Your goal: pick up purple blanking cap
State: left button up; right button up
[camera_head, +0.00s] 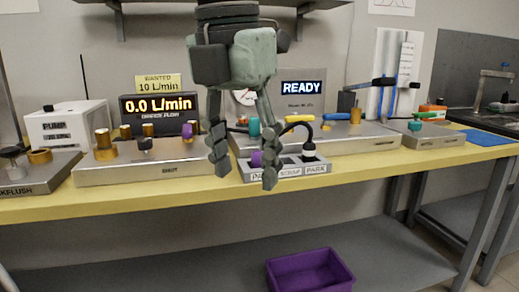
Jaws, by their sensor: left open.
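Two small purple parts show, and I cannot tell for sure which is the blanking cap. One purple part (256,159) sits at the left end of the grey labelled holder (290,172). The other purple part (187,131) is on the metal block (150,172) to the left, below the flow display. My left gripper (244,170) hangs fingers down in front of the bench, open and empty. In the picture the purple part in the holder shows between its fingers, but I cannot tell the depth between them. My right gripper is not in view.
The yellow bench top (400,164) carries a white pump box (75,125), a flow display (158,106) and a READY screen (303,88). A long metal block with coloured fittings stands behind the holder. A purple bin (310,272) is on the lower shelf.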

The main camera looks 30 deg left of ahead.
aim_at(255, 157)
jog(key=i+j, duration=0.7)
